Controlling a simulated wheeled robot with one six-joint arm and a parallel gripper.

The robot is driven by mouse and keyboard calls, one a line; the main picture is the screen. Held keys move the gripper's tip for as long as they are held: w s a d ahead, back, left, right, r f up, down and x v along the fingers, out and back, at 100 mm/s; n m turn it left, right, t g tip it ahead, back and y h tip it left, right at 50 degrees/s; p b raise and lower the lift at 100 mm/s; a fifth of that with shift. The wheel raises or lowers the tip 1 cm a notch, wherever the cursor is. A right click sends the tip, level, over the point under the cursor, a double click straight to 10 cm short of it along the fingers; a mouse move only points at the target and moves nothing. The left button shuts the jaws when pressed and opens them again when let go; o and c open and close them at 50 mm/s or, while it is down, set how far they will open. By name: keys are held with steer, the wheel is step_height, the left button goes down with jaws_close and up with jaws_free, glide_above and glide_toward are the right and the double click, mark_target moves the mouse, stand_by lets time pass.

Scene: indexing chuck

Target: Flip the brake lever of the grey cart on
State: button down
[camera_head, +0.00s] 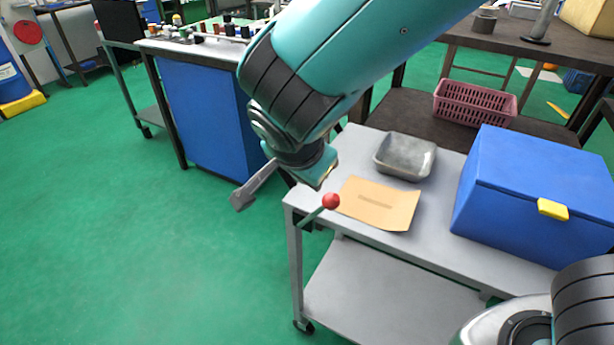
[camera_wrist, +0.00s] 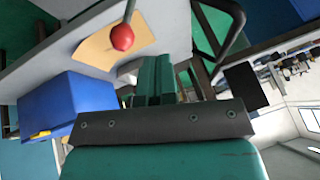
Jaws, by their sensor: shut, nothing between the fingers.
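The grey cart (camera_head: 320,290) stands at the right in the head view, and its top also shows in the wrist view (camera_wrist: 60,50). Its brake lever is a thin green rod with a red ball knob (camera_head: 331,201), mounted at the cart's near left corner. The rod slants up and to the right in the head view. The red knob also shows in the wrist view (camera_wrist: 122,38). My gripper (camera_head: 322,178) is shut and empty, just above the knob in the head view. Its green fingers (camera_wrist: 157,62) lie beside the knob in the wrist view, with a visible gap.
On the cart are a brown sheet (camera_head: 378,204), a grey tray (camera_head: 405,157) and a blue box (camera_head: 540,190) with a yellow latch. A blue cabinet bench (camera_head: 205,110) stands behind at the left. A pink basket (camera_head: 474,103) sits behind the cart. The green floor at left is clear.

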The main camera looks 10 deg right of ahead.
steer(key=v, duration=0.6)
steer(key=shift+s, duration=0.15)
steer(key=s+d+r+n+g+y+p, duration=0.2)
steer(key=s+d+r+n+y, duration=0.1)
steer(key=s+n, duration=0.4)
steer(key=s+d+r+n+g+y+p, duration=0.2)
steer(key=s+d+r+n+g+y, duration=0.1)
steer(key=s+n, duration=0.4)
steer(key=r+n, duration=0.1)
steer(key=n, duration=0.2)
steer(key=shift+d+r+g+p, duration=0.15)
steer(key=shift+d+g+p, duration=0.1)
steer(key=shift+g+p, duration=0.1)
